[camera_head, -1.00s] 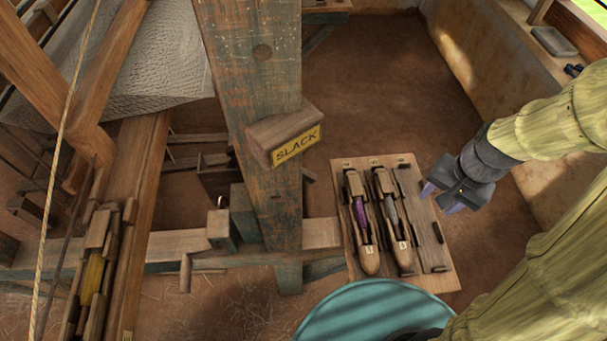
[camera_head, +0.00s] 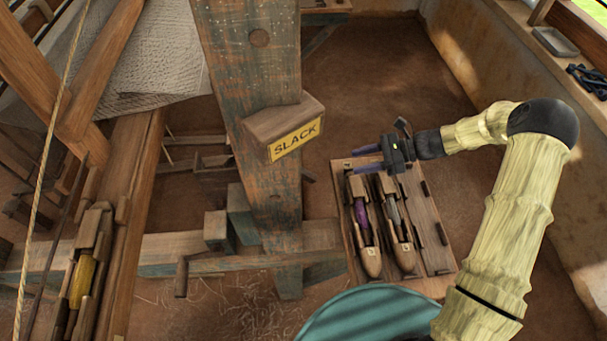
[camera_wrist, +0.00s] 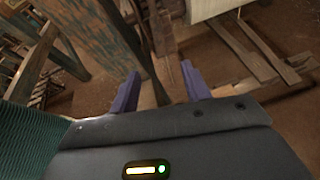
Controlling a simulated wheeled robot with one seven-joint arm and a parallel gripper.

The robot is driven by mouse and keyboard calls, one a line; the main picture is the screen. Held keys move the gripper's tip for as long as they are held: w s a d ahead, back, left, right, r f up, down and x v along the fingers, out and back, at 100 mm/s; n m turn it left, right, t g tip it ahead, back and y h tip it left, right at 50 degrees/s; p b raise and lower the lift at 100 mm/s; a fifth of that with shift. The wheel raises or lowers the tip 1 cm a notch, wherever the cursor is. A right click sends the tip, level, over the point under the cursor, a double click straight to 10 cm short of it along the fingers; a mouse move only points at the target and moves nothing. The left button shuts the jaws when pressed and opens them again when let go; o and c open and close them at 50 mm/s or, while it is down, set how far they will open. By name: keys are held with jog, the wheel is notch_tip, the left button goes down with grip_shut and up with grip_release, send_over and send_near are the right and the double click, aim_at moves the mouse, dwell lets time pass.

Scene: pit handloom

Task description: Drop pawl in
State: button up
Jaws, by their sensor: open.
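My gripper (camera_head: 365,157) is at the far end of the wooden shuttle board, pointing left toward the thick loom post (camera_head: 258,120). Its two purple fingers are apart, with nothing between them; they also show apart in the wrist view (camera_wrist: 160,75). A wooden block with a yellow SLACK label (camera_head: 294,140) is on the post, left of my gripper and apart from it. A small dark wooden handle-like piece (camera_head: 181,276) hangs by the low crossbeam. I cannot tell which piece is the pawl.
The shuttle board (camera_head: 430,225) carries two shuttles, one with purple thread (camera_head: 361,212) and one with grey (camera_head: 395,212). A teal round surface (camera_head: 360,315) is in front. Open earthen floor (camera_head: 375,75) lies beyond; a wall ledge is at right.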

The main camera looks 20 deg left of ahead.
aim_at(309, 173)
jog(key=shift+a, duration=0.1)
jog(key=p+x, duration=0.3)
jog(key=x, duration=1.4)
jog(key=shift+s+f, duration=0.1)
jog(key=shift+f, duration=0.1)
grip_shut()
jog(key=shift+r, duration=0.1)
